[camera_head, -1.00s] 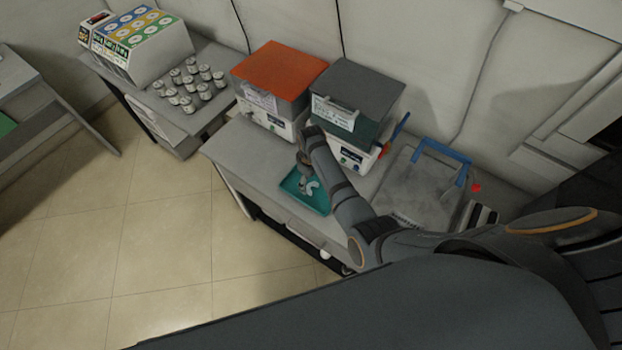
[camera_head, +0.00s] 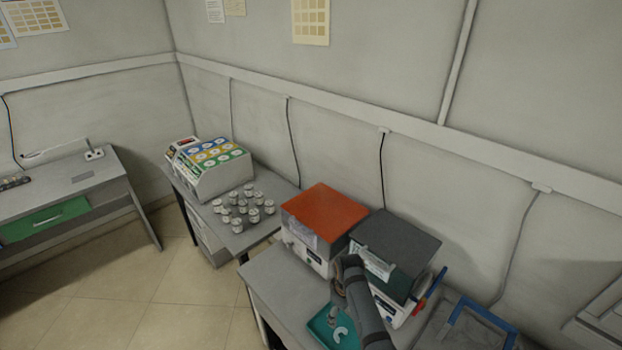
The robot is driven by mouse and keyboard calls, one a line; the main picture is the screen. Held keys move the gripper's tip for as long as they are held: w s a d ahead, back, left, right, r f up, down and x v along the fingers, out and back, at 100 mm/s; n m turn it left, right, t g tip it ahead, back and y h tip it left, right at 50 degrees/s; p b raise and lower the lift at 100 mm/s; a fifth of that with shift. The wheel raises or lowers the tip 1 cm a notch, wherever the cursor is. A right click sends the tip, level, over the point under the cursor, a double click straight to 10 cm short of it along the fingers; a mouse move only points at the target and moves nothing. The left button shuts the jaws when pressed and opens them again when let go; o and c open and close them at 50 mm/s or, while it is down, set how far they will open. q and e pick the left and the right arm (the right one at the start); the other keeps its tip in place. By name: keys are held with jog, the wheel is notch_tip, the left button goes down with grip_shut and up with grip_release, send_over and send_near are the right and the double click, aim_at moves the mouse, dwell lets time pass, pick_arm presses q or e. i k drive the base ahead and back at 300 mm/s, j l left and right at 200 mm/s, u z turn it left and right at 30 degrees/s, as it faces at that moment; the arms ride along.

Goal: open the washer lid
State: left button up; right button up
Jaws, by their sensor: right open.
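Two box-shaped machines stand side by side on the bench; I cannot tell which is the washer. One has an orange lid (camera_head: 325,211), the other a dark grey lid (camera_head: 397,238), and both lids look shut. My right gripper (camera_head: 335,312) points down over the teal tray (camera_head: 320,332) in front of the machines, open and apart from both lids. My right forearm hides part of the grey-lidded machine's front. A pale curved piece (camera_head: 341,334) lies in the tray by the gripper. My left gripper is not in view.
A blue-framed unit (camera_head: 478,318) is right of the machines, with a red and blue item (camera_head: 432,290) between. Several small jars (camera_head: 240,208) and a coloured rack (camera_head: 212,165) stand on the left table. A desk (camera_head: 75,190) is far left; the floor between is clear.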

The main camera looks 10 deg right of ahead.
aim_at(408, 249)
jog(key=k, duration=1)
